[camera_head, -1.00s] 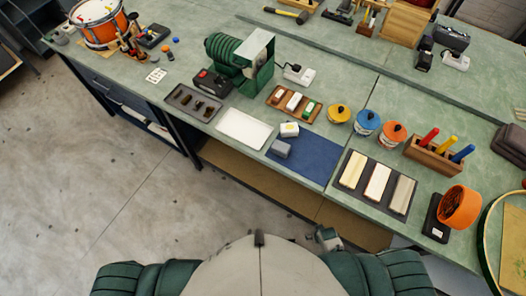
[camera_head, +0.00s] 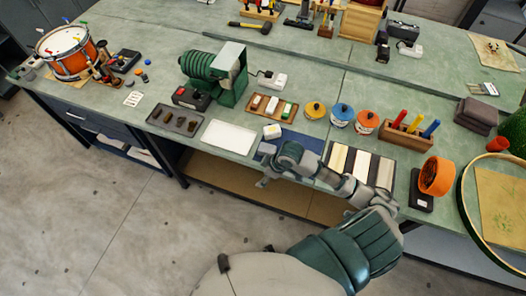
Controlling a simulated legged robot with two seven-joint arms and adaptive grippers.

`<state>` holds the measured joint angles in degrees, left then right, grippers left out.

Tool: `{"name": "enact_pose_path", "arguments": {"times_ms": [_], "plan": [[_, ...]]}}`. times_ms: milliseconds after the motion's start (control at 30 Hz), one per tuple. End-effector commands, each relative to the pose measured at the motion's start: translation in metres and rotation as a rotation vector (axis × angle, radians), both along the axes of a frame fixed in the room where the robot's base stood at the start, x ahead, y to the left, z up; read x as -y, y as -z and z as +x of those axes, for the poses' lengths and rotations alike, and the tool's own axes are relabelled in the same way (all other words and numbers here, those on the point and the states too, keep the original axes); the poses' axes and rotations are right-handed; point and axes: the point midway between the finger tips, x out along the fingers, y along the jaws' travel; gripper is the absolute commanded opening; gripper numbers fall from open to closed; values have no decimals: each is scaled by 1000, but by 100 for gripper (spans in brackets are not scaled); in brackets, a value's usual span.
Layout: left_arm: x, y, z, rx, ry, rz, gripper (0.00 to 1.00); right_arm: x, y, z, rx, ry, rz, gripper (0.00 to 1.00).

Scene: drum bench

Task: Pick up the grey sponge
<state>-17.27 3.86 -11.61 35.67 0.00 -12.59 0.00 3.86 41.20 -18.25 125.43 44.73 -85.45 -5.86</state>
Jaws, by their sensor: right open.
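My right gripper (camera_head: 265,179) is open and empty, in front of the mat near the bench's front edge. It is apart from the grey sponge, on the near side of it. My left gripper is not in view.
A white tray (camera_head: 228,136) lies left of the mat. A dark panel with pale blocks (camera_head: 337,157) lies to its right, partly behind my arm. Lidded pots, including a blue one (camera_head: 342,115), stand behind. An orange ring-shaped thing (camera_head: 436,176) stands farther right.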

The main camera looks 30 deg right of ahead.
Motion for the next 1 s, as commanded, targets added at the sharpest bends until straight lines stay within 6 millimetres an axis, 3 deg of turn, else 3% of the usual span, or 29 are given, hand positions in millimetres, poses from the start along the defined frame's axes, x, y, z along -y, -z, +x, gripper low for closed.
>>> {"name": "enact_pose_path", "arguments": {"times_ms": [100, 333, 500, 667, 1000], "plan": [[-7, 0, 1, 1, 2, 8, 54, 28, -24, 25, 0, -27, -18, 79], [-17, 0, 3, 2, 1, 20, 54, 89, -88, 60, -8, -24, -20, 79], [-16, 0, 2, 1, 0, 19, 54, 110, -115, 69, -12, -5, -3, 79], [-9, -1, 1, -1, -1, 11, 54, 102, -95, 76, -16, -5, 1, 79], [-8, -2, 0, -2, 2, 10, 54, 80, -24, 97, -14, -5, -1, 79]]}}
